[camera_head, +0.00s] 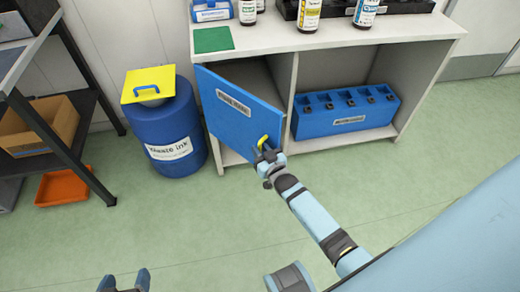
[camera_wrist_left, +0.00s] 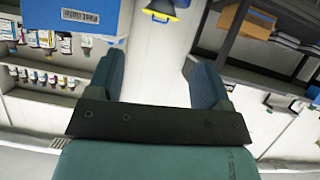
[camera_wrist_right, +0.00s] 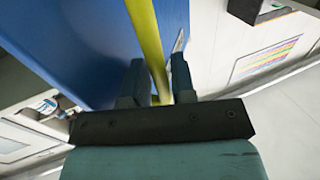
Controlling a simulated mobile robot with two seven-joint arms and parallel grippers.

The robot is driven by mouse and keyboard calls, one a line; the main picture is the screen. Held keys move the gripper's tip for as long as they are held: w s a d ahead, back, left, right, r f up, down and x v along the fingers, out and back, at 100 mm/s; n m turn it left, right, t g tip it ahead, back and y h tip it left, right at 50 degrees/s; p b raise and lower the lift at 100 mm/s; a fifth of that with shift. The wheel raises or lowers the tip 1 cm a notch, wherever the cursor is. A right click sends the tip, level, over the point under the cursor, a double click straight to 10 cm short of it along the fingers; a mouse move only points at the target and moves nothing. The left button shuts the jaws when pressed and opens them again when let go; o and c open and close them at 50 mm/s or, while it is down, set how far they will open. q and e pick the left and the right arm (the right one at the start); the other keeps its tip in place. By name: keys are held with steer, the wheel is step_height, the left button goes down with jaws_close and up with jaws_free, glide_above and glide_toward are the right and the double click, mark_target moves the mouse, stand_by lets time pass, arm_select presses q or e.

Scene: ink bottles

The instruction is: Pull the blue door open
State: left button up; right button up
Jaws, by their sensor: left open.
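The blue door (camera_head: 225,105) of the white cabinet stands partly open, swung outward from its left side, with a label on its face. Its yellow handle (camera_head: 263,141) is near the free right edge. My right gripper (camera_head: 266,154) is at the handle. In the right wrist view the yellow handle (camera_wrist_right: 150,45) runs between the fingers, which are closed in on it, with the blue door (camera_wrist_right: 85,40) beside it. My left gripper (camera_head: 124,280) is low at the left of the head view, open and empty, away from the door.
A blue waste ink barrel (camera_head: 180,125) with a yellow lid stands just left of the door. A blue rack (camera_head: 345,110) sits in the right compartment. A dark shelf unit (camera_head: 75,125) and an orange tray (camera_head: 70,187) are far left. The floor in front is clear.

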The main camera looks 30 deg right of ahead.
arm_select(q)
steer(key=shift+a+p, duration=0.25)
steer(key=shift+p, duration=1)
arm_select(e)
steer(key=s, duration=1.3)
steer(key=shift+s+d, duration=0.3)
steer(key=shift+s, duration=0.1)
arm_select(q)
steer(key=shift+r, duration=0.1)
